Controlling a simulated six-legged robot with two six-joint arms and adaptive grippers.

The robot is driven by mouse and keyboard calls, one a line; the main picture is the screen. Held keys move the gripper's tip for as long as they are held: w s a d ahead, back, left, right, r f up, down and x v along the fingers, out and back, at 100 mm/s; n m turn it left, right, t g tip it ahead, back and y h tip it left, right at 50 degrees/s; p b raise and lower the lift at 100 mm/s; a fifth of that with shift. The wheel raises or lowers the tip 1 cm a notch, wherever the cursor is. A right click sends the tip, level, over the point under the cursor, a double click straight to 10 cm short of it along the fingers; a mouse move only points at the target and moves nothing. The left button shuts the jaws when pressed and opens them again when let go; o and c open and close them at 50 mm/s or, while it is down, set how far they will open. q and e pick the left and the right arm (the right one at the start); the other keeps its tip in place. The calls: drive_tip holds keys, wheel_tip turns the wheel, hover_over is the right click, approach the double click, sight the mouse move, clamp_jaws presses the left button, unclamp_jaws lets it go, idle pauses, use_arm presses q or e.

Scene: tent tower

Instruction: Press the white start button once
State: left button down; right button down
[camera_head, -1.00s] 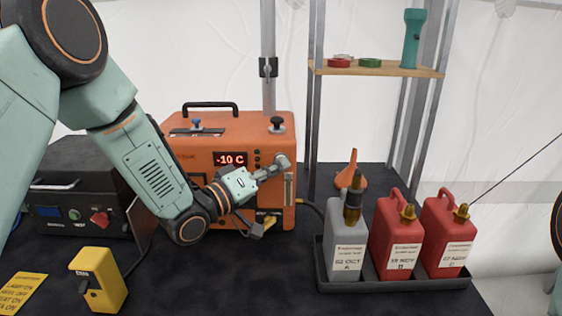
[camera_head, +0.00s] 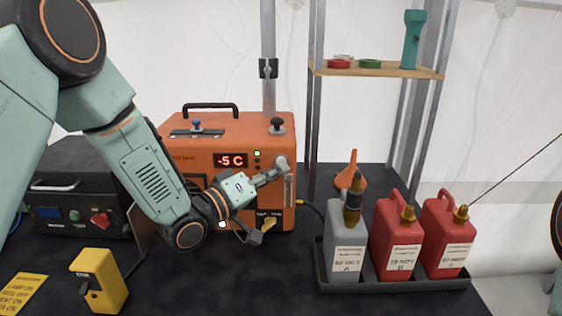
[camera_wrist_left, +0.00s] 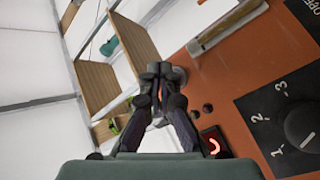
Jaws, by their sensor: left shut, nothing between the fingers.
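The orange heater box (camera_head: 200,155) stands on the dark table in the head view. Its display (camera_head: 231,160) reads -5 C, and a small lamp (camera_head: 257,153) beside it glows white. My left gripper (camera_head: 283,162) is shut and empty, with its fingertips at the upper right of the box's front. In the left wrist view the shut fingertips (camera_wrist_left: 160,72) are close to the orange panel (camera_wrist_left: 235,90). I cannot pick out the white start button for certain; the fingertips cover that part of the front. Whether they touch it cannot be told.
A black box (camera_head: 75,205) with a red switch and a yellow block (camera_head: 98,282) stand at left. A tray (camera_head: 395,283) with a grey can (camera_head: 345,240) and two red cans (camera_head: 395,240) is at right. A shelf (camera_head: 390,70) stands behind.

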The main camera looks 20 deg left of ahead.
use_arm(q)
drive_tip(key=shift+s, duration=0.15)
drive_tip(key=shift+s+d+p, duration=0.1)
drive_tip(key=shift+s+d, duration=0.15)
drive_tip(key=shift+s, duration=0.5)
drive_tip(key=shift+s+d+p, duration=0.15)
drive_tip(key=shift+s+d, duration=0.05)
drive_tip(key=shift+s, duration=0.6)
drive_tip(key=shift+s+d+p, duration=0.1)
drive_tip(key=shift+s+d, duration=0.15)
drive_tip(key=shift+s, duration=0.5)
